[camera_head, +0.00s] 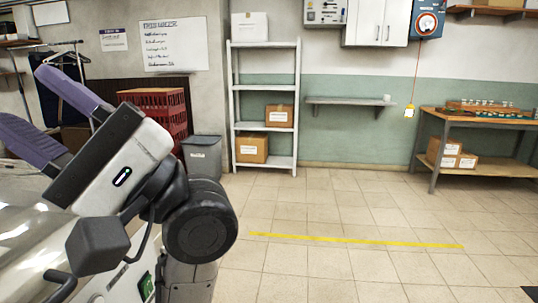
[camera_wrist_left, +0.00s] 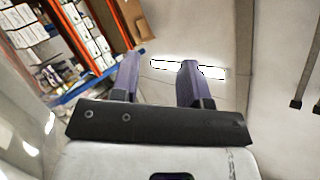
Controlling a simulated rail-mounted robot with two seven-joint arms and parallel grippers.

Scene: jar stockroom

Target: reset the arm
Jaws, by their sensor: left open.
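My left gripper (camera_head: 65,108) is raised at the left side of the head view, with its two purple fingers spread and pointing up and to the left. The gap between the fingers is empty. In the left wrist view, my left gripper (camera_wrist_left: 158,75) also shows both fingers apart, with nothing between them and a ceiling light beyond. My left arm is folded in the near left of the head view. My right gripper is in neither view.
A grey shelf rack (camera_head: 265,86) with cardboard boxes stands at the back wall. Red crates (camera_head: 165,108) and a grey bin (camera_head: 203,156) are behind my arm. A wooden workbench (camera_head: 484,118) is at right. The tiled floor with a yellow line (camera_head: 355,241) is clear.

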